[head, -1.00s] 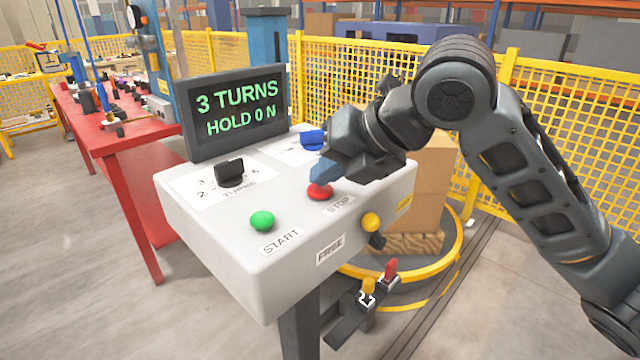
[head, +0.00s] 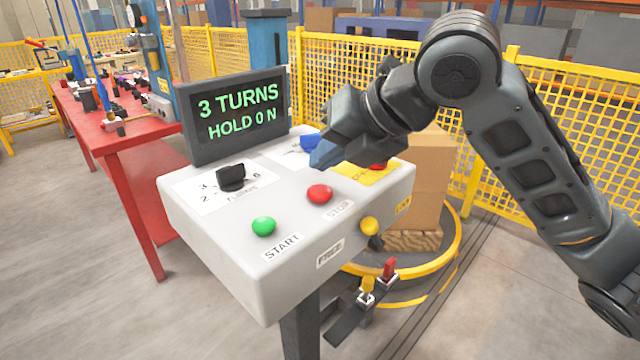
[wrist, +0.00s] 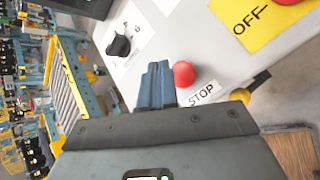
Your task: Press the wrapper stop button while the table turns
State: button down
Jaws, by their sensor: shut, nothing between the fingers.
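The red stop button (head: 319,193) sits on the sloping top of the grey control box (head: 225,255), beside a STOP label; it also shows in the wrist view (wrist: 184,74). My gripper (head: 322,156) is shut and empty, held above the box behind the stop button. Its blue fingers (wrist: 156,86) appear just left of the button in the wrist view, apart from it in the head view. The wrapper table (head: 447,252), with a yellow rim, carries a tall carton (head: 425,185) behind the box. The display (head: 236,113) reads "3 TURNS" and "HOLD 0 N".
A green start button (head: 263,226), a black turns knob (head: 231,177) and a blue knob (head: 310,143) share the panel. A red button (head: 378,166) sits on a yellow plate, marked OFF (wrist: 250,18). A yellow button (head: 369,225) is on the side. Yellow fencing (head: 545,130) stands behind.

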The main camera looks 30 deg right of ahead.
aim_at(326, 192)
jog(key=shift+r+p, duration=0.85)
jog(key=shift+r, duration=0.9)
jog(key=shift+f, duration=0.1)
